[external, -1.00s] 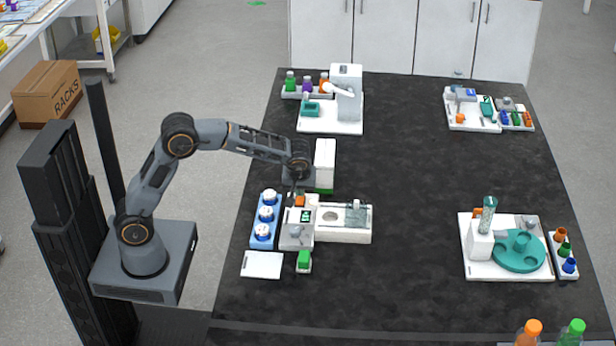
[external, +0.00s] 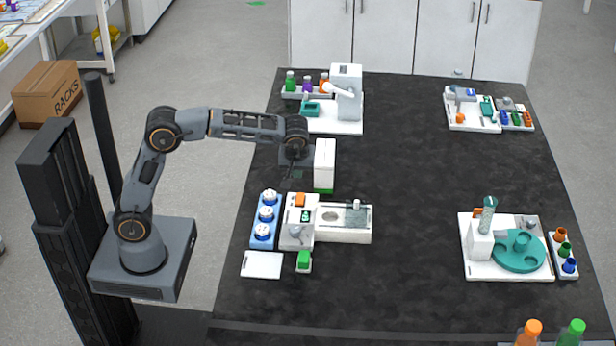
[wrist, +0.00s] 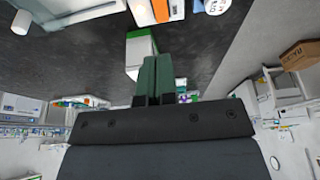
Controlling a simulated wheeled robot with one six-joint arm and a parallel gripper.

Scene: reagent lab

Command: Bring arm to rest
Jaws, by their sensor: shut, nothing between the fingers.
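My gripper (external: 291,175) hangs from the arm above the left edge of the black table (external: 420,180), pointing down. In the wrist view its two dark green fingers (wrist: 154,68) are together with nothing between them. It is just left of a white box with a green base (external: 324,166), which also shows in the wrist view (wrist: 138,52). I cannot tell how large the gap to the box is.
Below the gripper stand a blue rack with white-capped jars (external: 263,236), a small white device (external: 298,232) and a white tray unit (external: 343,224). A white instrument (external: 346,95) stands behind. The table's middle is clear. A cardboard box (external: 46,93) is on the floor.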

